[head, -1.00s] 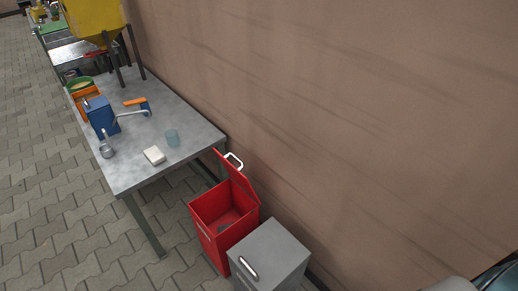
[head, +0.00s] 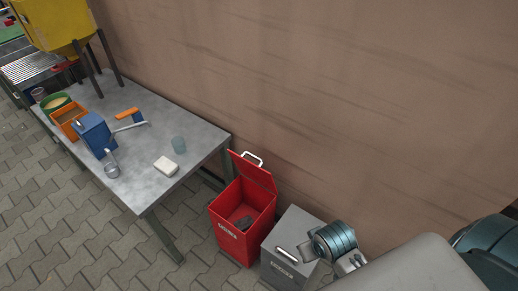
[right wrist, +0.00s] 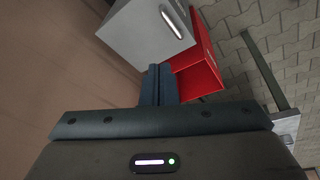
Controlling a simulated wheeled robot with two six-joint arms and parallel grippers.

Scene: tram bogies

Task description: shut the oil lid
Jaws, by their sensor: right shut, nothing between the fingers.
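A red bin (head: 236,237) stands on the floor by the wall. Its red lid (head: 253,171), with a white handle (head: 253,158), is raised and tilted back toward the wall. A dark lump (head: 243,223) lies inside the bin. The bin's label is too small to read surely. My right arm comes in from the right in the head view, over the grey bin's right side. In the right wrist view, my right gripper (right wrist: 159,70) is shut and empty, its fingers overlapping the red bin (right wrist: 203,68) in the picture. My left gripper is out of view.
A grey bin (head: 296,227) with a closed lid stands right of the red bin, close to my right arm. The wall is close behind.

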